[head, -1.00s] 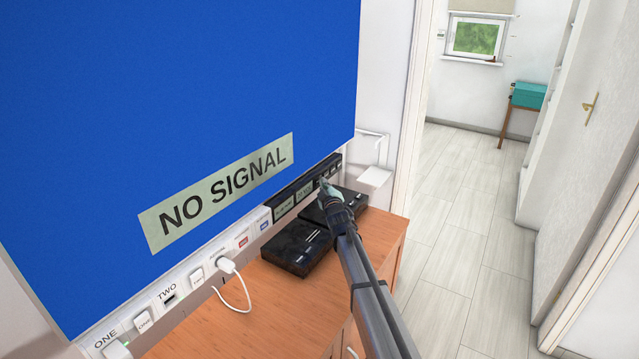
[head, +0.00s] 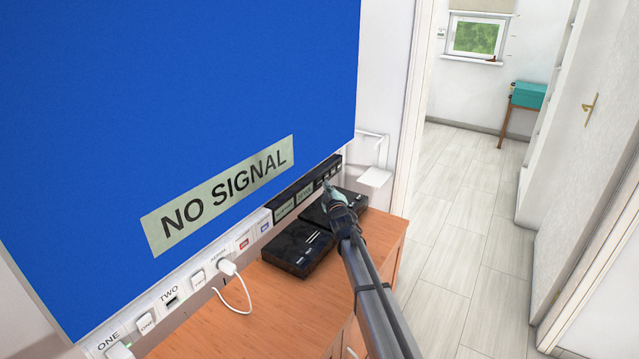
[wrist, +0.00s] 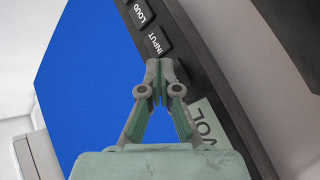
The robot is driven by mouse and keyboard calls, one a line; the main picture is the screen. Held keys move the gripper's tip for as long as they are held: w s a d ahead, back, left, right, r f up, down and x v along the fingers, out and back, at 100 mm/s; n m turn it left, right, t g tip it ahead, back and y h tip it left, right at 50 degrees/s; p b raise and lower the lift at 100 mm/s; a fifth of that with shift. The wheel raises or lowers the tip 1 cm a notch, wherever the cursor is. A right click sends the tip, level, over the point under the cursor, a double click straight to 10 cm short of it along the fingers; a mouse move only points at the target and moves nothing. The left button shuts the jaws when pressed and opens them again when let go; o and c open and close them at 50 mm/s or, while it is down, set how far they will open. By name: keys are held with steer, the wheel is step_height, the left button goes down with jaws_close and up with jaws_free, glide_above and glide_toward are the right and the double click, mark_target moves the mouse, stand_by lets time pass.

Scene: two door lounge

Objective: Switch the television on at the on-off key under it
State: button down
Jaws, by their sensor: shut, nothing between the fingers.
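The television (head: 200,90) fills the left of the head view. Its screen is lit blue, with a NO SIGNAL label. A dark key strip (head: 290,203) runs under the screen. My gripper (head: 327,185) is shut and empty, its tips by the right end of that strip. In the wrist view my gripper (wrist: 160,66) has its tips together just below the INPUT key (wrist: 157,43). The LOUD key (wrist: 141,13) is beyond it, and a VOL label (wrist: 203,125) is to the right. I cannot make out the on-off key; contact is unclear.
Two black boxes (head: 298,248) sit on the wooden cabinet (head: 255,310) below the strip, close under my gripper. A white socket row (head: 190,285) with a plugged white cable (head: 238,296) runs to the left. Floor (head: 460,210) to the right is clear.

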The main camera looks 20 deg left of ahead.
steer(key=d+p, duration=0.2)
steer(key=d, duration=0.1)
steer(key=d+p, duration=0.2)
steer(key=shift+s, duration=0.3)
stand_by(0.7)
